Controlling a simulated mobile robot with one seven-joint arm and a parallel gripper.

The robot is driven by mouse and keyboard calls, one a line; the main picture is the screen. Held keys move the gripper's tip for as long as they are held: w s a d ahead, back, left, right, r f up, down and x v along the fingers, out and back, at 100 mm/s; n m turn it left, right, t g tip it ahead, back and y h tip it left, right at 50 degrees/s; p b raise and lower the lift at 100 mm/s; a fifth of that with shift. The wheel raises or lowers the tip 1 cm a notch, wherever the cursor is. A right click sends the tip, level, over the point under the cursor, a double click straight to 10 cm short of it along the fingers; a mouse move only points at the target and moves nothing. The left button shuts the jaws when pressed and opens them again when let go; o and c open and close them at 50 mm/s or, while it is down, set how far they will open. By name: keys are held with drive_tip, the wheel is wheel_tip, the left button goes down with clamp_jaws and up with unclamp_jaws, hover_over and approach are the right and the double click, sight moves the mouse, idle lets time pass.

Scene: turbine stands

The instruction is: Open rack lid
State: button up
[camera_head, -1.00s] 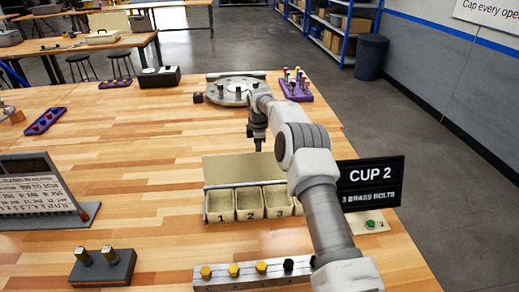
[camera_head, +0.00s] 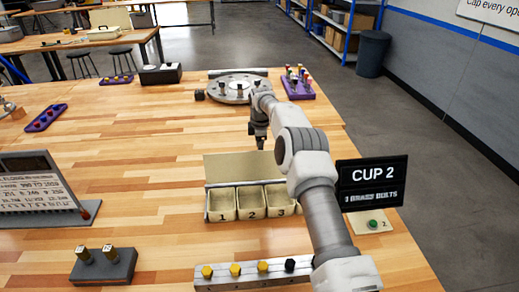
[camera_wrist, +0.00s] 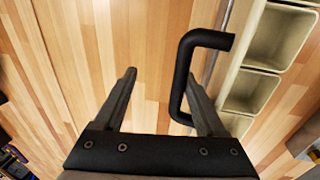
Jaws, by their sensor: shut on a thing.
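The rack has a row of open beige cups (camera_head: 223,205) numbered 1, 2 and 3. Its beige lid (camera_head: 235,166) stands raised behind the cups, with its broad face toward the body camera. In the wrist view the lid shows nearly edge-on, beside the cups (camera_wrist: 250,90). The lid's black U-shaped handle (camera_wrist: 181,80) sticks out on the side away from the cups. My gripper (camera_head: 260,146) is at the lid's upper edge, shut on the handle. In the wrist view my gripper (camera_wrist: 165,85) has its fingers apart, with the handle against the right finger.
A bolt block (camera_head: 247,273) lies in front. A round turntable (camera_head: 228,92) and purple tray (camera_head: 299,88) are behind.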

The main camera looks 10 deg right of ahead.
drive_tip(key=shift+w+d+r, duration=0.1)
drive_tip(key=shift+w+r, duration=0.05)
drive_tip(key=shift+r, duration=0.1)
drive_tip(key=s+r, duration=0.2)
drive_tip(key=r, duration=0.6)
drive_tip(key=s+r+b, duration=0.1)
drive_tip(key=r, duration=0.7)
drive_tip(key=shift+s+r, duration=0.35)
